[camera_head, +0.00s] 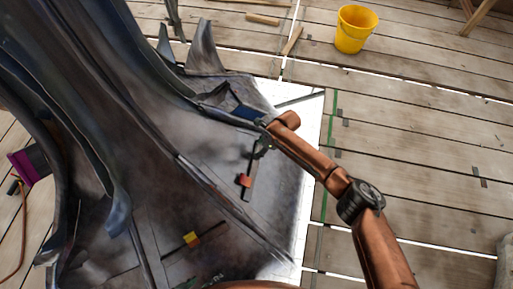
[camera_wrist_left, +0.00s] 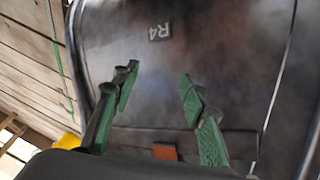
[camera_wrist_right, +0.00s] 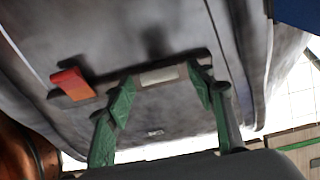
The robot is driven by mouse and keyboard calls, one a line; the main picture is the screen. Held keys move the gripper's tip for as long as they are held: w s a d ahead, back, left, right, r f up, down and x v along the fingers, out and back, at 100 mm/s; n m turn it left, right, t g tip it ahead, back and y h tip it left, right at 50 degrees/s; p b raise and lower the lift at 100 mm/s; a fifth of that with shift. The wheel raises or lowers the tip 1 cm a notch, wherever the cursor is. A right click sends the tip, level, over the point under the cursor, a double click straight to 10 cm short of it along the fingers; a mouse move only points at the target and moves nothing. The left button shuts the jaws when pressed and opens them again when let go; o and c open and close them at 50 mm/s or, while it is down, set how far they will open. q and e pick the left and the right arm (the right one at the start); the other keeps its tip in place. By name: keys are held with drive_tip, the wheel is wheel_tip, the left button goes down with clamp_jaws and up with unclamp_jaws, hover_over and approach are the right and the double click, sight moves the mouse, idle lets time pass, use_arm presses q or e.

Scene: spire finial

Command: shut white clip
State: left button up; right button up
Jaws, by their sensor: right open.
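In the right wrist view a white clip (camera_wrist_right: 158,76) sits on a dark bar (camera_wrist_right: 112,90) fixed to the grey metal skin. My right gripper (camera_wrist_right: 160,80) is open, its green fingertips on either side of the clip; I cannot tell if they touch it. A red-orange block (camera_wrist_right: 71,84) stands on the bar to the left. In the head view my right gripper (camera_head: 262,145) is at the bar's upper end, and the white clip cannot be made out. In the left wrist view my left gripper (camera_wrist_left: 157,82) is open and empty, facing the skin.
The skin in the left wrist view bears an R4 label (camera_wrist_left: 160,31) and an orange block (camera_wrist_left: 165,152). A yellow block (camera_head: 192,238) sits lower on the spire (camera_head: 150,130). A blue panel (camera_head: 248,113) is beside my right gripper. A yellow bucket (camera_head: 355,29) stands on the planks (camera_head: 430,120).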

drive_tip(key=shift+b+x, duration=0.55)
drive_tip(key=shift+x, duration=0.65)
use_arm(q)
drive_tip(key=shift+w+d+f+t, duration=0.75)
drive_tip(key=shift+w+f, duration=0.2)
drive_tip(key=shift+f, duration=0.1)
use_arm(e)
drive_tip(key=shift+c, duration=0.3)
